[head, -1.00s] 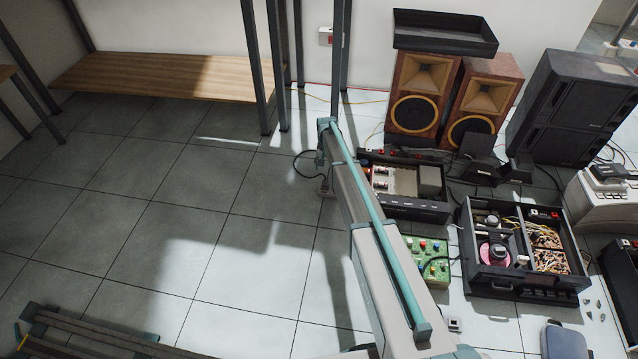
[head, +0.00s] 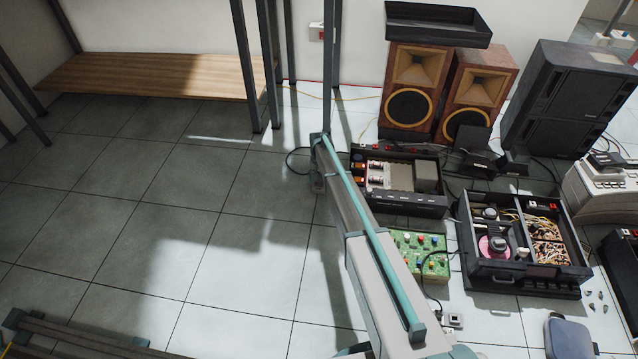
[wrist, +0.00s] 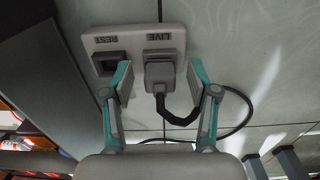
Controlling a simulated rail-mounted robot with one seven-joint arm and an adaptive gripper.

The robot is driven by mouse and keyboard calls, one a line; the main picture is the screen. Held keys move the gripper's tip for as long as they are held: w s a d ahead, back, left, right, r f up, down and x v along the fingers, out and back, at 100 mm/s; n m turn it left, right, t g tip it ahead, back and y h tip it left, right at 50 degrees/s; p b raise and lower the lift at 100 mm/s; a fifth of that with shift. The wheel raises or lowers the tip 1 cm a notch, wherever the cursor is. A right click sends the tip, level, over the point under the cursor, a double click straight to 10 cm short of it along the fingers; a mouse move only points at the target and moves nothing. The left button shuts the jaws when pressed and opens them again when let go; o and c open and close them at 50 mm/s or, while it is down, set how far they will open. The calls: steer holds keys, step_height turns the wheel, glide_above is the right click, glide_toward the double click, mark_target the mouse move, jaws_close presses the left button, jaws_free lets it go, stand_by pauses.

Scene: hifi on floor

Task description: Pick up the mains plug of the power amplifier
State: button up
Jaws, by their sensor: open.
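A grey mains plug (wrist: 159,76) sits in the socket marked LIVE on a pale two-socket plate (wrist: 98,42) in the wrist view. A black cable leaves the plug and loops to the right. My gripper (wrist: 160,76) is open, with one teal-tipped finger on each side of the plug; I cannot tell whether either touches it. In the head view my gripper (head: 318,182) is low over the floor, left of an open black chassis (head: 405,207), which looks like the power amplifier. The plug is hidden there by my arm.
The second socket (wrist: 108,62), marked REST, is empty. A green box with knobs (head: 420,258), another open chassis (head: 525,280) and wooden speakers (head: 410,75) stand to the right. Dark shelf posts (head: 332,70) rise behind my gripper.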

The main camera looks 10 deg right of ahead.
jaws_close()
steer(key=shift+r, duration=0.15)
